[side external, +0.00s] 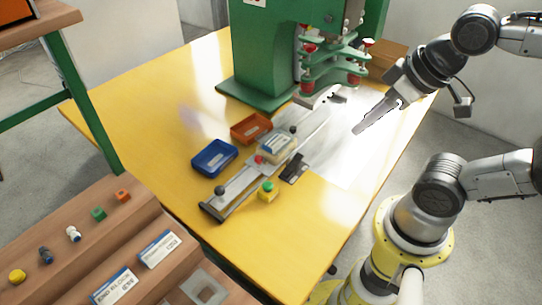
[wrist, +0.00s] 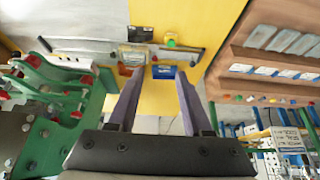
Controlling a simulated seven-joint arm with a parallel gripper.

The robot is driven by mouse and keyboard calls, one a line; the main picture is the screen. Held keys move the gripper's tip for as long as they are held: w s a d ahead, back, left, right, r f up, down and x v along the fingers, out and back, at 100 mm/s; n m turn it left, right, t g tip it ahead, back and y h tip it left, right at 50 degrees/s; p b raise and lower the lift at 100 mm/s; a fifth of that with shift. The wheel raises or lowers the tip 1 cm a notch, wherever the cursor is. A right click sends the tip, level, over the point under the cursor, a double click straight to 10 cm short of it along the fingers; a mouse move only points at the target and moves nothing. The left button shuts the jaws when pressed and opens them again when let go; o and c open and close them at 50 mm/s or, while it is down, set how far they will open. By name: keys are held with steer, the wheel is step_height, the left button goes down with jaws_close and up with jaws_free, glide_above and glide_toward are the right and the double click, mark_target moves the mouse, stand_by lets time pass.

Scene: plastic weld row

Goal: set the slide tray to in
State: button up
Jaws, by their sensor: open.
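The slide tray (side external: 277,149) is a grey carriage carrying a pale block. It sits on a long metal rail (side external: 240,185) in front of the green press (side external: 262,50), between the press and the rail's black near end. In the wrist view the tray (wrist: 133,54) shows near the top, beyond my fingertips. My gripper (side external: 358,129) is raised to the right of the rail and tray in the side view, apart from both. In the wrist view my gripper (wrist: 157,80) has its fingers spread with nothing between them.
A blue bin (side external: 214,158) and an orange bin (side external: 251,128) stand left of the rail. A yellow box with a green button (side external: 267,191) and a small black item (side external: 294,168) lie to its right. A wooden stepped rack (side external: 110,220) is front left. The yellow tabletop's right side is clear.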

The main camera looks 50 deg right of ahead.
stand_by(0.3)
steer(key=shift+o, duration=1.4)
steer(key=w+r+m+t, duration=0.1)
steer(key=w+r+m, duration=0.3)
steer(key=w+m, duration=0.5)
steer(key=m+g, duration=0.4)
steer(key=m, duration=0.7)
glide_above(220, 188)
steer(key=s, duration=0.3)
steer(key=s+x, duration=0.2)
steer(key=x, duration=0.7)
steer(key=s+f+x, duration=0.1)
steer(key=s+x, duration=0.1)
steer(key=x, duration=2)
steer(key=shift+f, duration=0.1)
